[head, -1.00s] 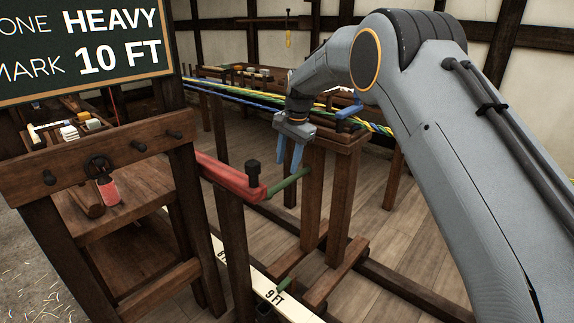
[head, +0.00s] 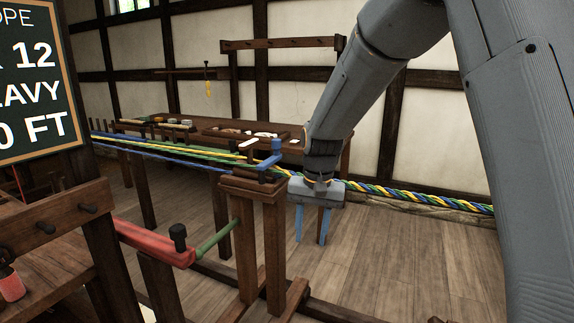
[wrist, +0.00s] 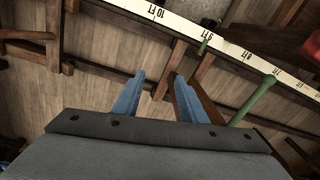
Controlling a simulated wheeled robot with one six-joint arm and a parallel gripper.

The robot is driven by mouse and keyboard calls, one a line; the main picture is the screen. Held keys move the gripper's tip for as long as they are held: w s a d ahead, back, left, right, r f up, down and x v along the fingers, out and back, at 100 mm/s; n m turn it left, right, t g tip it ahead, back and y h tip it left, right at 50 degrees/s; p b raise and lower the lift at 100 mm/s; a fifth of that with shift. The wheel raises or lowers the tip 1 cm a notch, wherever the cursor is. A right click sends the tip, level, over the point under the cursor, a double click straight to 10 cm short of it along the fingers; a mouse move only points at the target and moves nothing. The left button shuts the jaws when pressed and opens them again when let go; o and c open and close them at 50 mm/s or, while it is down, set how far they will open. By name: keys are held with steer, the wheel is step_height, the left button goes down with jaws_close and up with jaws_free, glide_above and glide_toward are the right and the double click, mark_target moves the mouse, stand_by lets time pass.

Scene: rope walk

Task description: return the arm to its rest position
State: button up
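My arm reaches in from the right in the head view and bends down to my gripper (head: 312,240). The gripper points downward, just right of a wooden post stand (head: 247,185). Its two blue fingers are apart, with nothing between them. In the wrist view the two blue fingers (wrist: 155,100) also stand apart, with floor and wooden beams below. A twisted blue, yellow and green rope (head: 420,199) passes behind the gripper; I cannot tell how close it is.
A red bar (head: 152,243) with a green handle (head: 217,239) sits left of the post. Several strands (head: 165,150) run back left. A workbench (head: 175,128) stands behind. A white measuring strip (wrist: 215,42) lies below. Open floor (head: 400,260) is at the right.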

steer(key=s+d, duration=0.4)
steer(key=s, duration=0.4)
steer(key=s+d+n+p, duration=0.1)
steer(key=s+d, duration=0.4)
steer(key=s, duration=0.3)
steer(key=s+d+f+n+p, duration=0.1)
steer(key=s+d, duration=0.3)
steer(key=s, duration=0.4)
steer(key=shift+s+d+g+h, duration=0.15)
steer(key=shift+s+g+h, duration=0.15)
steer(key=shift+g, duration=0.1)
